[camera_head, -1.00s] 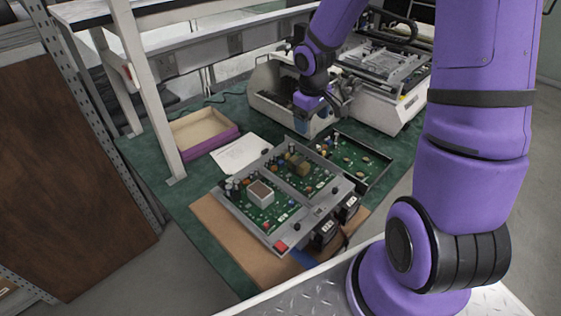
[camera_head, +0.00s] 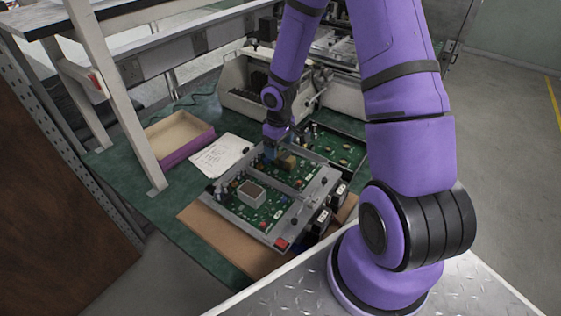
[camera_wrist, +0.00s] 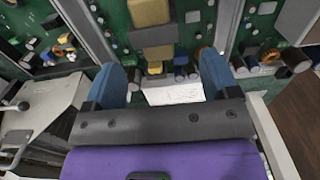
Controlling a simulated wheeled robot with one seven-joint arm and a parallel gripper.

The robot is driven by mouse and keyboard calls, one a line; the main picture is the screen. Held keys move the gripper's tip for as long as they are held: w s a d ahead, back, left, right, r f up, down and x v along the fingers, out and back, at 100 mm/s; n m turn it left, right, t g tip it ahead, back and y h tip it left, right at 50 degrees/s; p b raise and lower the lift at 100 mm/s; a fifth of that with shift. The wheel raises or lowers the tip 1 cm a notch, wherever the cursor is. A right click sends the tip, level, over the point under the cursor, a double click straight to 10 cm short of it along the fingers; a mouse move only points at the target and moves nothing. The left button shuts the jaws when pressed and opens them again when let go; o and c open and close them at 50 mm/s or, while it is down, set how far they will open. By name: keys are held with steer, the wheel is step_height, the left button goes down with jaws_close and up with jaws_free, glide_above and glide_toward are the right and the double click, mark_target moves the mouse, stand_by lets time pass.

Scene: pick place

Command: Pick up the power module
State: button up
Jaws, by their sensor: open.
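A tan block with a dark band (camera_head: 288,162) stands on a green circuit board in the grey metal frame (camera_head: 222,205). It looks like the power module, though no label shows. In the wrist view the block (camera_wrist: 150,12) is at the top, ahead of the fingertips. My gripper (camera_head: 271,152) points down over the frame's far side, just beside the block. Whether a fingertip touches the board cannot be told.
A pale-topped square component (camera_head: 250,193) sits on the nearer board. A second green board tray (camera_head: 340,152) lies at the right. White papers (camera_head: 218,156) and an open purple-sided box (camera_head: 180,132) are at the left. Machines stand behind. Green table shows at the front left.

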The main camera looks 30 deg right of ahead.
mark_target(281, 153)
steer(key=f, duration=0.4)
steer(key=shift+s+d+f, duration=0.15)
steer(key=shift+s+f, duration=0.05)
steer(key=shift+f, duration=0.2)
steer(key=shift+c, duration=0.2)
jaws_close()
